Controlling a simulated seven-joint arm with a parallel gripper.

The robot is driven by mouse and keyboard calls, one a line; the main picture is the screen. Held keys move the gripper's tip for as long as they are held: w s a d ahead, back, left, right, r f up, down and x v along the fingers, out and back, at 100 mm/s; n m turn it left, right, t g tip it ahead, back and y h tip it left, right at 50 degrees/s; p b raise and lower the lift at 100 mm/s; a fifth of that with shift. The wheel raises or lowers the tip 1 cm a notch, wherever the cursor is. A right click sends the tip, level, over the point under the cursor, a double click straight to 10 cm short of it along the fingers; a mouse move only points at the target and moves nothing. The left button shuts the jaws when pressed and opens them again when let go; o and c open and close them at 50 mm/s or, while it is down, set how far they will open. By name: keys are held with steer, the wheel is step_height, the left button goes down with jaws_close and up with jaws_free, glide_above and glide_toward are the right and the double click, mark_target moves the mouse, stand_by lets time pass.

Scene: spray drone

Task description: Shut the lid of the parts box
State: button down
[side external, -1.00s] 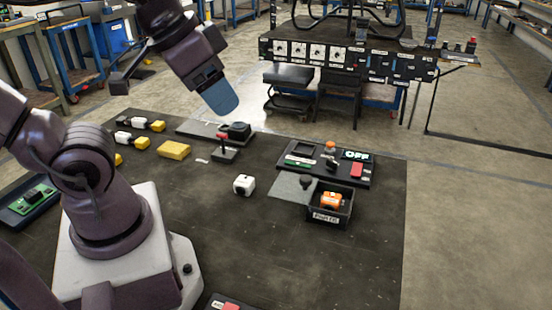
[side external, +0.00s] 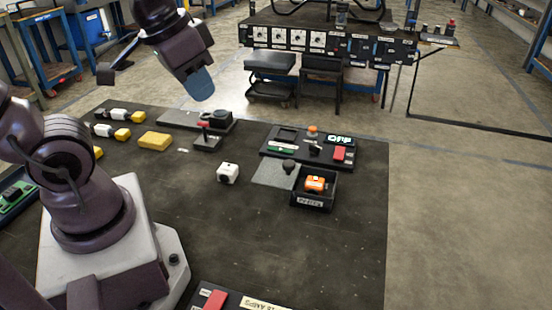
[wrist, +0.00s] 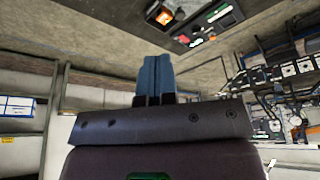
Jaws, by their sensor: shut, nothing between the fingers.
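The parts box (side external: 313,203) is a small dark open-topped box with a white label on its front, at the right of the dark table. An orange part (side external: 316,184) is inside it. Its grey lid (side external: 272,174) is open, spread out to the left of the box, with a dark knob (side external: 290,167) near the box side. My gripper (side external: 199,86) has blue fingers, is shut and empty, and is in the air up and left of the box, clear of the lid. The wrist view shows the shut fingers (wrist: 155,75) and the orange part (wrist: 165,16) at the top.
A dark panel (side external: 267,149) with a red switch and orange button stands behind the box. A white cube (side external: 228,174) lies left of the lid. A joystick (side external: 206,138) and yellow block (side external: 155,140) are farther left.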

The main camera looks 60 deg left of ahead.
steer(key=w+a+f+n+g+h, duration=0.2)
steer(key=w+a+f+n+g, duration=0.1)
steer(key=w+a+f+n, duration=0.55)
steer(key=n+t+h, duration=0.1)
steer(key=n+h, duration=0.1)
steer(key=n, duration=1.3)
glide_toward(284, 172)
steer(key=f, duration=0.1)
steer(key=s+a+f, duration=0.1)
steer(key=a+f, duration=0.1)
steer(key=f, duration=0.1)
steer(key=shift+s+a, duration=0.1)
steer(key=shift+s, duration=0.2)
steer(key=shift+w+d, duration=0.75)
steer(key=shift+d, duration=0.3)
steer(key=shift+w+d, duration=0.4)
steer(key=shift+d, duration=0.25)
